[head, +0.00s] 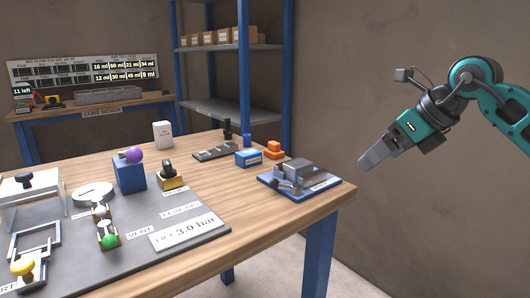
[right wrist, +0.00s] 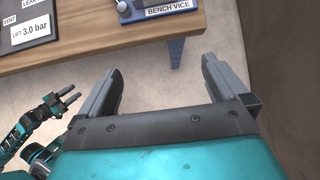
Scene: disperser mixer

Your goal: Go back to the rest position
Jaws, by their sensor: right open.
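My right gripper (head: 368,160) hangs in the air to the right of the wooden table, apart from everything. Its two grey fingers show wide apart and empty in the right wrist view (right wrist: 161,70), with floor between and beyond them. My left gripper (right wrist: 68,95) is small at the left edge of the right wrist view, clear of the table. Its fingers are too small there to judge, and it is out of the head view.
The wooden table (head: 265,217) carries a bench vice (head: 296,175) at its right corner, nearest my right gripper. A grey control panel (head: 165,247) with valves and a 3.0 bar label lies left. A blue shelf rack (head: 243,80) stands behind. A wall is close at right.

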